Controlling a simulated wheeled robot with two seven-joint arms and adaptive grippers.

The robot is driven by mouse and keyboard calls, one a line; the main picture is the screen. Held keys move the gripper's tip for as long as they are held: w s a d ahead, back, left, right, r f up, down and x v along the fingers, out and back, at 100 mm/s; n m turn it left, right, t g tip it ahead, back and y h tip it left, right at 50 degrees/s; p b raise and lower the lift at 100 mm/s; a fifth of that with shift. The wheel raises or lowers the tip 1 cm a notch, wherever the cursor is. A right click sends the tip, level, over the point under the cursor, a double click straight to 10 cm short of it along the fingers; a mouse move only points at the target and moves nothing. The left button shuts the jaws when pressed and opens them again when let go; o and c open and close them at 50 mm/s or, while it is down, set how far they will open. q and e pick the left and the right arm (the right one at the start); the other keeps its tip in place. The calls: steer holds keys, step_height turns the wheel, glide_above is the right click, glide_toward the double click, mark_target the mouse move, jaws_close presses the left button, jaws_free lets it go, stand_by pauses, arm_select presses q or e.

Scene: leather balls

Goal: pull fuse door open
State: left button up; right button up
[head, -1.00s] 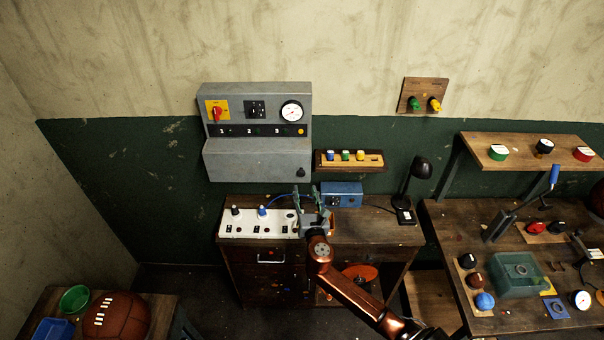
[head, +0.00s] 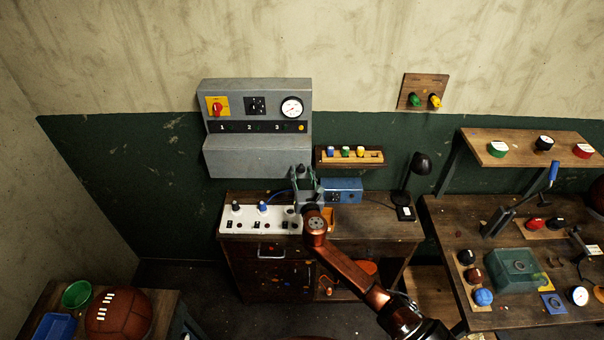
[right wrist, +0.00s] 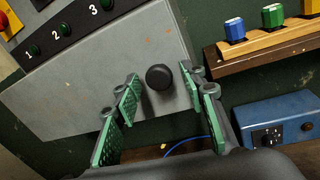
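The grey fuse box (head: 257,105) hangs on the wall, and its lower door (head: 250,158) looks shut. A black round knob (right wrist: 159,77) sits near the door's lower right corner; it also shows in the head view (head: 300,168). My right gripper (head: 306,176) is in front of that corner. In the right wrist view its green-padded fingers (right wrist: 168,90) are apart, with the knob showing between them. I cannot tell whether either finger touches the knob. My left gripper is not in view.
Below stands a wooden cabinet (head: 375,229) with a white switch panel (head: 250,219) and a blue box (head: 342,190). A small shelf with colored fuses (head: 349,164) is right of the door. A black lamp (head: 421,164) stands farther right.

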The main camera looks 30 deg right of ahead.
jaws_close()
stand_by(0.5)
